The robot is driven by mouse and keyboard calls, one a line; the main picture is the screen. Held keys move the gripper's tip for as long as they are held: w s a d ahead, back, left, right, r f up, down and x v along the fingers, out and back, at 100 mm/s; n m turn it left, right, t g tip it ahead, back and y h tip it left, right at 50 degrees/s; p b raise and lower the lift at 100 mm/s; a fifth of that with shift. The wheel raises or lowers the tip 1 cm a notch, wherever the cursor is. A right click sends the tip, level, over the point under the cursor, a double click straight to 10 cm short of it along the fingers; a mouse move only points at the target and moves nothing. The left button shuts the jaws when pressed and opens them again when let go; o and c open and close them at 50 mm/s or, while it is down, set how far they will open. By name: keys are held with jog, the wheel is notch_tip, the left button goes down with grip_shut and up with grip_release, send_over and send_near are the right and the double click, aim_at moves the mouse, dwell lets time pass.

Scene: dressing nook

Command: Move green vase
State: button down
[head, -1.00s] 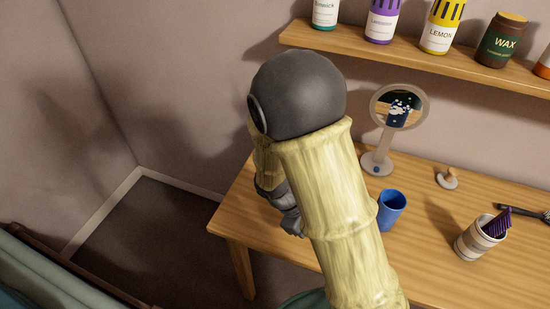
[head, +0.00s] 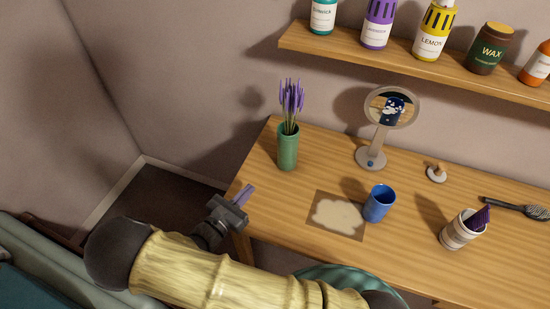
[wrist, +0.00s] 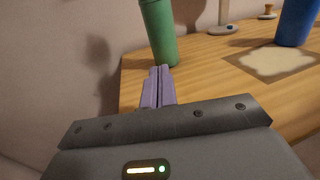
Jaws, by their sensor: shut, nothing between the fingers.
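The green vase (head: 288,150) stands upright near the table's back left corner, with purple flowers (head: 291,103) in it. In the wrist view the lower part of the vase (wrist: 158,32) shows just beyond my fingertips. My gripper (head: 246,193) is at the table's left edge, in front of the vase and apart from it. Its purple fingers (wrist: 158,86) are together with nothing between them. They point toward the vase.
A blue cup (head: 379,204) stands beside a mat with a pale blotch (head: 338,216). A round mirror (head: 371,157), a striped cup (head: 460,232) and a brush (head: 517,208) are farther right. A shelf (head: 400,58) with bottles hangs above the table.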

aim_at(280, 155)
jog(key=p+x, duration=0.1)
jog(key=x, duration=1.3)
jog(key=shift+d+p, duration=0.15)
jog(key=shift+p, duration=0.25)
jog(key=shift+w, duration=0.1)
